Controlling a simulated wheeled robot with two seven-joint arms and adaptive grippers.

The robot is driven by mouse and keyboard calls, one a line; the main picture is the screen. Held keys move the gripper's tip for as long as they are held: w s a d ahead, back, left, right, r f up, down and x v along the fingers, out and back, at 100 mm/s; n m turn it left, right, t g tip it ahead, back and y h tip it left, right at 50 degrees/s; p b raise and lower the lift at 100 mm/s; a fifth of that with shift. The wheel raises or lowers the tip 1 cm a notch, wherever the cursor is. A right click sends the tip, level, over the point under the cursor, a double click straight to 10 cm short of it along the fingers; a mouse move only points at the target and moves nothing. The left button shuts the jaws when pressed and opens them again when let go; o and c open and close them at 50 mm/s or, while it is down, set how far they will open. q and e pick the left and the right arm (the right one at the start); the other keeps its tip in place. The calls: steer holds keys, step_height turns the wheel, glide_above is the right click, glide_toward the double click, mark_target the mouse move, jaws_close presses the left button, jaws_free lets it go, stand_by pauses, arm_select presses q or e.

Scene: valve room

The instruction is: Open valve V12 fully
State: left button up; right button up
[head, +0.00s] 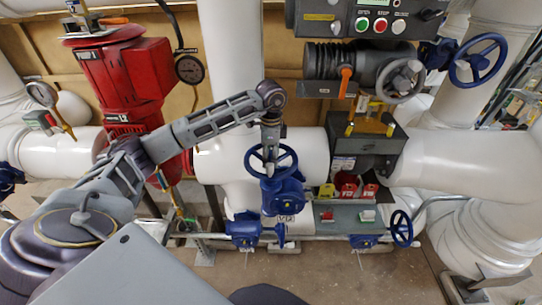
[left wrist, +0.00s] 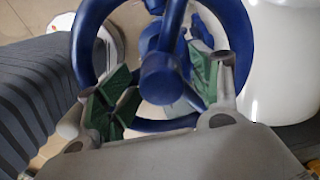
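A blue valve with a handwheel (head: 271,160) stands on its body (head: 283,193) in the middle of the head view. A small tag (head: 285,218) hangs on it, too small to read surely as V12. My left gripper (head: 270,145) comes down over this wheel from above. In the left wrist view the same blue wheel (left wrist: 160,78) fills the middle. The green-padded fingers of my left gripper (left wrist: 163,88) stand apart on either side of the wheel's hub. Gaps show between hub and pads. My right gripper is not in view.
White pipes (head: 232,60) surround the valve. A red pump (head: 125,75) stands at the left, and a gauge (head: 189,69) beside it. Other blue handwheels are at the upper right (head: 481,59) and lower right (head: 401,228). A grey shelf (head: 342,228) holds red padlocks (head: 348,187).

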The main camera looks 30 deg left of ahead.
arm_select(q)
steer(key=shift+w+a+r+p, duration=0.1)
steer(key=shift+r+p, duration=0.3)
steer(key=shift+r, duration=0.15)
steer(key=shift+w+a+r+p, duration=0.1)
steer(key=shift+r+p, duration=0.25)
steer(key=shift+r, duration=0.2)
steer(key=shift+s+d+r+p, duration=0.1)
steer(key=shift+r+p, duration=0.2)
steer(key=shift+r, duration=0.2)
steer(key=shift+s+d+r+p, duration=0.1)
steer(key=shift+r+p, duration=0.2)
steer(key=shift+r, duration=0.2)
steer(key=shift+w+r+p, duration=0.1)
steer(key=shift+r+p, duration=0.65)
steer(key=shift+r, duration=0.45)
step_height(320, 180, up, 6)
